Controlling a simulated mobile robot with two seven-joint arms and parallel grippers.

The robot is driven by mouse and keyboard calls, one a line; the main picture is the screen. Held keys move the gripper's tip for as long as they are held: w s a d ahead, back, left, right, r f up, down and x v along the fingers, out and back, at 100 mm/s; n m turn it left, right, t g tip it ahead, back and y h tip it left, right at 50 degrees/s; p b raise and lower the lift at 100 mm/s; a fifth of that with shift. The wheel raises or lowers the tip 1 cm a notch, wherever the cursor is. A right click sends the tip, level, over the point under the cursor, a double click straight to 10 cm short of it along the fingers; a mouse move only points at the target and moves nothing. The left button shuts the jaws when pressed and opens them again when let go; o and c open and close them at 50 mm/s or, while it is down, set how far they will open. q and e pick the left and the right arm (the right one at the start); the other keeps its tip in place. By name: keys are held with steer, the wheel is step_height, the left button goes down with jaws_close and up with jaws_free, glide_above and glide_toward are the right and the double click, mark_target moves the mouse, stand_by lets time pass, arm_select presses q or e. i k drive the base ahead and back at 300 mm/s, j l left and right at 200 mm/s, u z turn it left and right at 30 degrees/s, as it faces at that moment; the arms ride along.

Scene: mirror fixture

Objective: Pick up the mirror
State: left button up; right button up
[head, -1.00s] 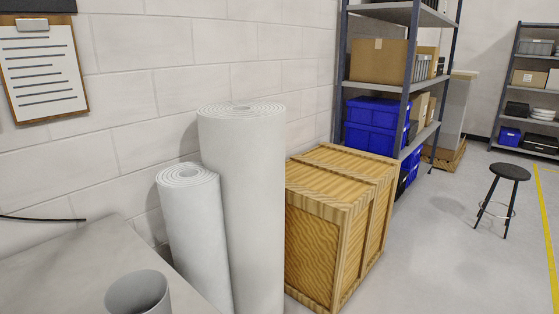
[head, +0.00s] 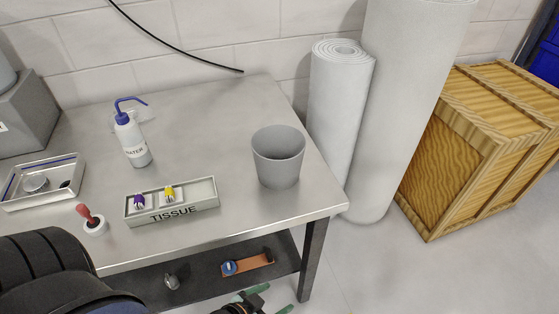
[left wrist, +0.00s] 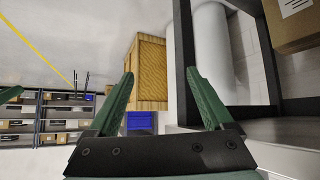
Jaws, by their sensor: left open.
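No mirror can be told for certain. My left gripper (head: 268,301) is partly in view at the bottom edge, below the table's front edge and near the lower shelf. In the left wrist view its two green fingers (left wrist: 160,72) stand wide apart with nothing between them.
On the metal table (head: 225,115) stand a wash bottle (head: 131,140), a labelled tissue tray (head: 190,206), a red-handled stamp (head: 90,218) and a grey bin (head: 278,158). The lower shelf (head: 200,273) holds a blue-and-orange item (head: 248,263). Rolls (head: 340,120) and a wooden crate (head: 470,150) stand right.

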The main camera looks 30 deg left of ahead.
mark_target(36, 184)
steer(key=u, duration=2.7)
steer(key=i+j+z, duration=0.1)
steer(key=j, duration=0.35)
steer(key=i+j+z, duration=0.1)
steer(key=j, duration=0.35)
steer(key=i+j+z, duration=0.1)
steer(key=j, duration=0.35)
